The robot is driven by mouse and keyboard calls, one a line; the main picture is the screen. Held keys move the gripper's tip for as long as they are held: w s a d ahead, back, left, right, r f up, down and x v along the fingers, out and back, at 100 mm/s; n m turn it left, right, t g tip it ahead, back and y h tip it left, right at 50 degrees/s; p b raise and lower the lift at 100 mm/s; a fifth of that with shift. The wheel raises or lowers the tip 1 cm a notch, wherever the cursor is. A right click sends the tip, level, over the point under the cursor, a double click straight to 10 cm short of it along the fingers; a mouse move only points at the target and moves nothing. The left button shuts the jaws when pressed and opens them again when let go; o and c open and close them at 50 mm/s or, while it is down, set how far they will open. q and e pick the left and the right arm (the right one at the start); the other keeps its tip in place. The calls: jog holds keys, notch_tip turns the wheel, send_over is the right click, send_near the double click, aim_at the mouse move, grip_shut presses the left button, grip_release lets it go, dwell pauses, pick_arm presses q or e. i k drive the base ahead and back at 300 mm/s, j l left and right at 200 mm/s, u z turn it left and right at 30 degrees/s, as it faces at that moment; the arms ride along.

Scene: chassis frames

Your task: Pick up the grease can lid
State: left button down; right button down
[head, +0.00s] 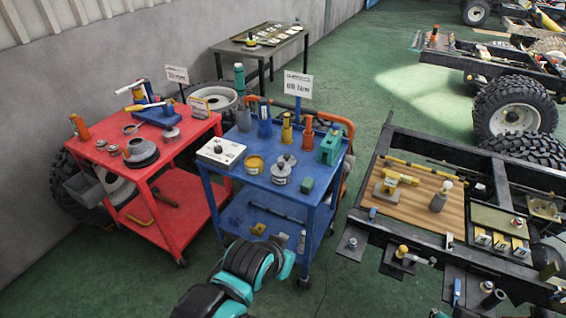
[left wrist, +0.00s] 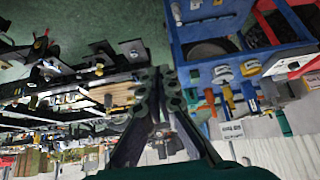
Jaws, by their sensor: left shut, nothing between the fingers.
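A blue cart (head: 243,177) carries a round yellow open can (head: 254,165) and, right of it, grey metal round pieces (head: 281,170) with a knob-like top. I cannot tell for sure which piece is the grease can lid. My left gripper (left wrist: 159,76) shows in the left wrist view with its dark fingers shut and empty, apart from the cart (left wrist: 212,42). That view is upside down, and the lid cannot be made out in it. In the head view my left arm comes in at the bottom middle, with its fingers hidden. My right gripper is not seen.
The blue cart also holds a white box (head: 220,152), a green block (head: 307,185) and upright tools. A red cart (head: 188,157) stands left of it. A chassis frame (head: 375,170) with a wooden board stands at right. Green floor lies between cart and chassis.

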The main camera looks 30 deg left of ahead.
aim_at(288, 158)
jog(key=i+j+z, duration=0.15)
jog(key=i+j, duration=1.1)
